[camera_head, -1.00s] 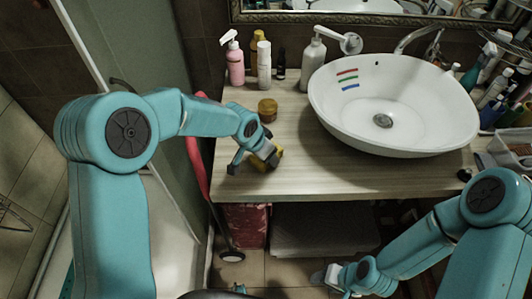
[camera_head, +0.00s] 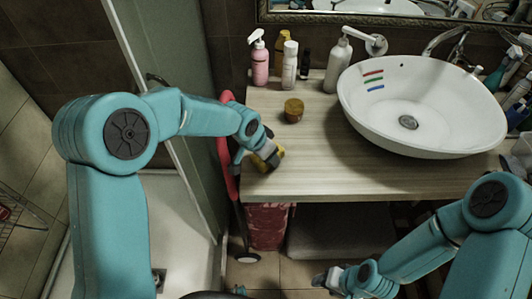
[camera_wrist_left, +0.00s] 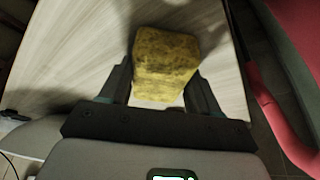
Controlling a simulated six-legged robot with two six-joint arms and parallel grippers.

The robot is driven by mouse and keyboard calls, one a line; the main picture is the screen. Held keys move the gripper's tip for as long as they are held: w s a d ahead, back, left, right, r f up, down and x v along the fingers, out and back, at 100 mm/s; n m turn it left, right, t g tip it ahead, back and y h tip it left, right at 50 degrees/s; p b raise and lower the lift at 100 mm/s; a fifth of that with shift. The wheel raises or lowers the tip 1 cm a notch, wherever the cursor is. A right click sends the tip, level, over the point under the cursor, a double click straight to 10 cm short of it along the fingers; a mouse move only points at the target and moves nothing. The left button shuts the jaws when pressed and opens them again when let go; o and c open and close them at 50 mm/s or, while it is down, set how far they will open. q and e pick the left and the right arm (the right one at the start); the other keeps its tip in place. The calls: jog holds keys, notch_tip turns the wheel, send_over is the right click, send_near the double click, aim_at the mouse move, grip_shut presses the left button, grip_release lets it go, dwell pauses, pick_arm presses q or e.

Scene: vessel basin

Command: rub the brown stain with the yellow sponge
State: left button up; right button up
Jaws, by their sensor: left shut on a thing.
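My left gripper (camera_head: 260,158) is shut on the yellow sponge (camera_head: 275,156), over the left front part of the counter, close to its left edge. In the left wrist view the sponge (camera_wrist_left: 165,62) sits between the two fingers, with wood-grain counter behind it. I cannot tell whether it touches the counter. The white basin (camera_head: 420,125) stands to the right, with red, green and blue stripes (camera_head: 374,79) on its inner left wall.
A pink pump bottle (camera_head: 259,62), a white bottle (camera_head: 289,65) and a grey pump bottle (camera_head: 337,66) line the back. The counter (camera_head: 325,160) is clear between sponge and basin. A red strap-like thing (camera_head: 226,160) hangs at left.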

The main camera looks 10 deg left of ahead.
pick_arm(q)
jog(key=shift+a+r, duration=0.15)
jog(key=shift+a, duration=0.15)
jog(key=shift+r+p, duration=0.35)
jog(key=shift+r, duration=0.6)
jog(key=shift+d+r+p, duration=0.3)
jog(key=shift+r+p, duration=0.15)
jog(key=shift+r, duration=0.1)
jog(key=shift+a+r+p, duration=0.15)
jog(key=shift+r+p, duration=0.3)
jog(key=shift+r, duration=0.3)
notch_tip(320, 180, up, 2)
jog(key=shift+r+p, duration=0.15)
jog(key=shift+p, duration=0.55)
jog(key=shift+r+p, duration=0.3)
jog(key=shift+r, duration=0.25)
